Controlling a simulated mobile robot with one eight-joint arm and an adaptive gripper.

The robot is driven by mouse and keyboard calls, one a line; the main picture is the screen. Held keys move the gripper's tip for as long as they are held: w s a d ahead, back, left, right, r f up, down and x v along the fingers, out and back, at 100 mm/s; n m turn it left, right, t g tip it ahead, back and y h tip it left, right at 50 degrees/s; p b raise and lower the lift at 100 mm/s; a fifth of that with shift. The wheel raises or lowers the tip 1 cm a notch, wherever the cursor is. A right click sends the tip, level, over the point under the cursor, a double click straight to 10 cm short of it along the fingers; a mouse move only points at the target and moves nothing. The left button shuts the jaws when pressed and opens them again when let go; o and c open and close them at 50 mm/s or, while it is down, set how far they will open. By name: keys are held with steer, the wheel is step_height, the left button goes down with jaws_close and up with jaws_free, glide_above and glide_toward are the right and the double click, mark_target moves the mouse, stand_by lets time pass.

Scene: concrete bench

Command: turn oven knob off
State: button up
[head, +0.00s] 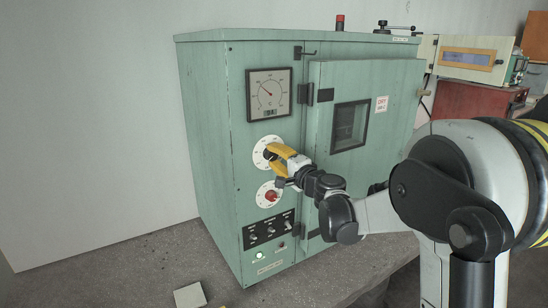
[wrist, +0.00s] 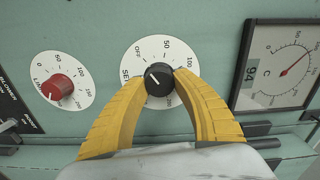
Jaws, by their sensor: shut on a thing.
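The oven (head: 215,130) is a pale green cabinet on a concrete bench. Its upper round white dial (head: 257,157) is partly hidden by my gripper in the head view. In the wrist view a black knob (wrist: 160,88) sits at the centre of that dial, marked OFF, 50, 100 and more. Its white pointer line tilts to the upper left, roughly toward the OFF and SET lettering. My gripper's yellow fingers (wrist: 160,78) are closed on opposite sides of the knob. The gripper (head: 270,152) also shows at the dial in the head view.
A red knob (wrist: 58,88) on a white LIMIT dial sits below the upper dial. A temperature gauge (head: 268,92) is above. A switch row (head: 268,230) and a lit green lamp (head: 259,254) are lower. The door (head: 365,90) is right. A pale block (head: 189,296) lies on the bench.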

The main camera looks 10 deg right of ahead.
steer(key=shift+n, duration=0.4)
steer(key=o, duration=1.2)
steer(key=v, duration=1.2)
steer(key=shift+r, duration=0.1)
